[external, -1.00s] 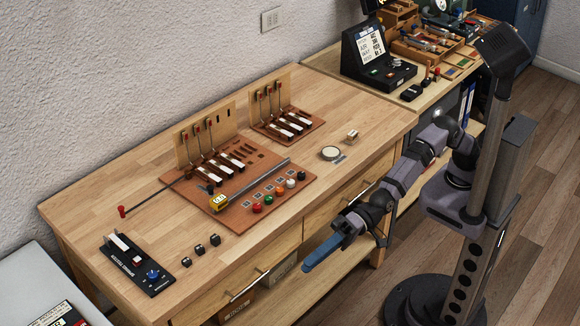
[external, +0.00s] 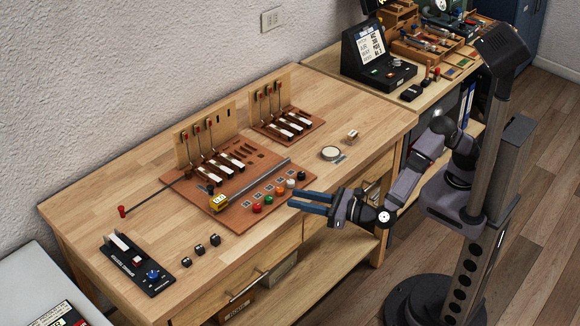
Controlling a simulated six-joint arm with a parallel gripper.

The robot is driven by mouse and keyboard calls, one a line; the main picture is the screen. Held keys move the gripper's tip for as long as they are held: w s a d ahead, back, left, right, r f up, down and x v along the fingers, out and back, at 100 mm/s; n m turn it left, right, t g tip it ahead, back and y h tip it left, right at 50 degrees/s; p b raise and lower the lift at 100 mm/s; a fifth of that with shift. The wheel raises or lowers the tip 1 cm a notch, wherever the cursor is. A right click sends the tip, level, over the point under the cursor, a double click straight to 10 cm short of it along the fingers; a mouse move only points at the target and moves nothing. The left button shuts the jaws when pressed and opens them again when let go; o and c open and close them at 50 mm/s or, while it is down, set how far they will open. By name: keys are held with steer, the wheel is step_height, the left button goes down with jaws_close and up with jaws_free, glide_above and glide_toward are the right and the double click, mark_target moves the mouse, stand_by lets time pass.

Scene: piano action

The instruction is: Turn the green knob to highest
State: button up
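The green knob (external: 268,199) sits in the row of coloured knobs along the front edge of the brown board. It is between the red knob (external: 257,208) and the orange knob (external: 279,191). Its pointer setting is too small to read. My gripper (external: 298,200) has two blue fingers with a gap between them. It is open and empty. It is to the right of the green knob in the picture, near the table's front edge, and not touching it.
A white knob (external: 290,183) and a black knob (external: 302,176) continue the row. A grey bar (external: 255,182) lies behind the knobs, with a yellow block (external: 218,203) at its left end. A black panel with a blue knob (external: 152,274) stands at the left front.

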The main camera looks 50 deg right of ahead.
mark_target(278, 204)
steer(key=shift+w+a+f+p, duration=0.25)
steer(key=shift+w+a+f, duration=0.2)
steer(key=shift+w, duration=0.65)
steer(key=shift+w+a+f+p, duration=0.3)
steer(key=shift+w+a, duration=0.2)
steer(key=shift+w, duration=0.65)
steer(key=shift+w+a+f+p, duration=0.2)
steer(key=shift+w+a+f, duration=0.3)
steer(key=shift+w, duration=0.6)
jaws_close()
